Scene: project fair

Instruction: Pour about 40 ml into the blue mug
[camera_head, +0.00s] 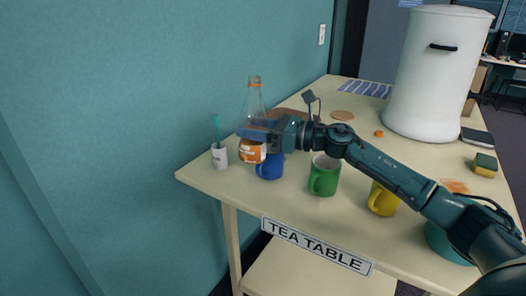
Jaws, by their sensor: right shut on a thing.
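A clear glass bottle (255,100) with orange low on its body stands upright near the left end of the tea table. My right gripper (252,133) reaches in from the right and is shut on the bottle around its middle. I cannot tell whether the bottle's base touches the table. The blue mug (269,171) is upright just right of the bottle's lower part, below my gripper, which hides part of its top. The inside of the blue mug is not visible. My left gripper is not in view.
A white cup (219,157) with a teal brush stands left of the bottle. A green mug (323,180) and a yellow mug (383,205) stand to the right, near the tea table's (237,188) front edge. A large white container (425,85) stands at the back right.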

